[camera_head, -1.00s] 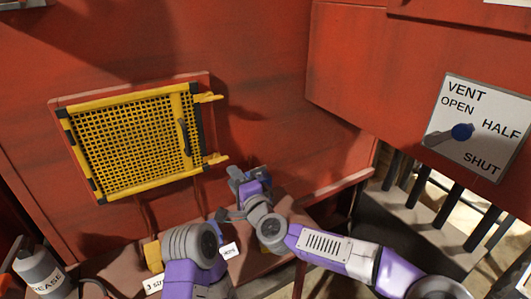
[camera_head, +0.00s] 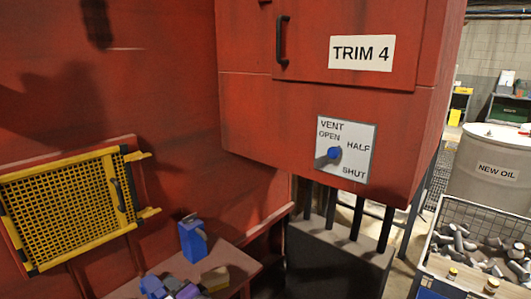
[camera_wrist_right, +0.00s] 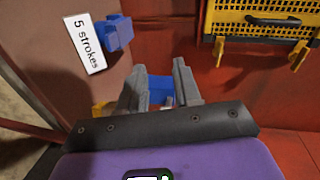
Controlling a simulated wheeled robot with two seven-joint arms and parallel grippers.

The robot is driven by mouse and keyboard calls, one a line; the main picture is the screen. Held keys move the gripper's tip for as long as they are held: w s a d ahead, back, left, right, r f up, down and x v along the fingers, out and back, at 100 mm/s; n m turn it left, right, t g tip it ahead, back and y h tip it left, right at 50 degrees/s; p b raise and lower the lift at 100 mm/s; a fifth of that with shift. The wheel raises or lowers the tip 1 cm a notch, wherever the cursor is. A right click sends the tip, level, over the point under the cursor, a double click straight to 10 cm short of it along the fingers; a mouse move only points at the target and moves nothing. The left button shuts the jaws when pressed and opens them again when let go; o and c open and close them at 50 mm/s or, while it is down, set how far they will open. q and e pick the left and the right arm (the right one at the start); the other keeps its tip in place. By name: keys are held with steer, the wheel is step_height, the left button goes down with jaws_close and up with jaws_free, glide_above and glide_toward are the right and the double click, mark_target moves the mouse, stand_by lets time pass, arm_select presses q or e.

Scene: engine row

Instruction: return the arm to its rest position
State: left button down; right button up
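My right gripper (camera_head: 180,289) shows as a small purple part at the bottom edge of the head view, low by the red shelf (camera_head: 238,262). In the right wrist view its two grey fingers (camera_wrist_right: 160,84) stand apart, with a blue surface (camera_wrist_right: 160,92) showing between them. I cannot tell whether they touch it. A blue block-like part (camera_head: 193,238) stands upright on the shelf in the head view. My left gripper is not visible.
A yellow mesh panel (camera_head: 65,210) is at left. A red cabinet marked TRIM 4 (camera_head: 362,53) overhangs at centre, with a vent dial (camera_head: 333,154). A bin of metal parts (camera_head: 480,246) and a drum (camera_head: 490,166) stand at right. A "5 strokes" label (camera_wrist_right: 85,42) shows in the wrist view.

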steer(key=s+d+f+n+g+h+p, duration=0.2)
steer(key=s+d+f+h, duration=0.15)
steer(key=d+f, duration=0.7)
steer(key=s+d+f+n+g+h+p, duration=0.1)
steer(key=s+d+f+g+h, duration=0.15)
steer(key=s+d+f, duration=0.8)
steer(key=s+d+f+n+g+h+p, duration=0.1)
steer(key=s+d+f+g, duration=0.4)
steer(key=s+d+f, duration=0.6)
steer(key=shift+s+d+f+h+p, duration=0.15)
steer(key=shift+s+d+h+p, duration=0.25)
steer(key=shift+s+d+p, duration=0.5)
steer(key=shift+s+a, duration=0.15)
steer(key=shift+a, duration=0.05)
